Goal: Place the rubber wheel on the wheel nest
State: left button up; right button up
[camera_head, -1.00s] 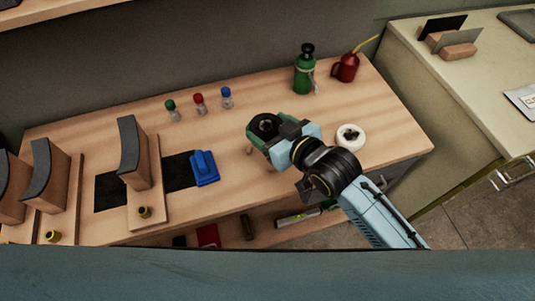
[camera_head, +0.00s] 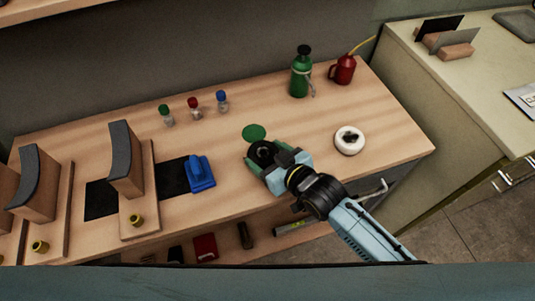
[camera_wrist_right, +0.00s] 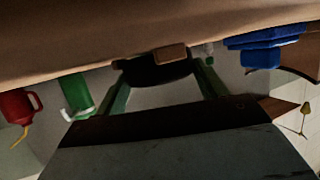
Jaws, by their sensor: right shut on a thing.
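The rubber wheel (camera_head: 262,149) is a dark, round thing held between the green fingers of my right gripper (camera_head: 264,153). In the right wrist view the dark wheel (camera_wrist_right: 152,72) sits between the two green fingers, which are shut on it. A flat green disc (camera_head: 253,132) lies on the bench just beyond the wheel. It may be the wheel nest, but I cannot tell for sure. How high the wheel is above the bench is unclear. My left gripper is not in view.
A white round dish (camera_head: 349,145) with dark bits stands to the right on the bench (camera_head: 310,135). A green bottle (camera_head: 300,77) and red oil can (camera_head: 343,70) stand behind. A blue tool (camera_head: 200,172), small bottles (camera_head: 194,107) and a curved-top block (camera_head: 124,165) are left.

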jog(key=o, duration=0.7)
jog(key=shift+f, duration=0.15)
jog(key=o, duration=0.4)
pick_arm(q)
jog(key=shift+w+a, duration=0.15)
pick_arm(e)
jog(key=shift+o, duration=0.2)
jog(key=shift+r, duration=0.25)
jog(key=p+v, duration=0.1)
jog(key=v, duration=0.5)
jog(key=shift+p, duration=0.3)
pick_arm(q)
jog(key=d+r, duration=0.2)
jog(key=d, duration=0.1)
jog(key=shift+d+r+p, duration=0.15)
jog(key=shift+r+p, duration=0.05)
jog(key=shift+p, duration=0.2)
pick_arm(e)
jog(key=v, duration=0.6)
jog(key=shift+f, duration=0.1)
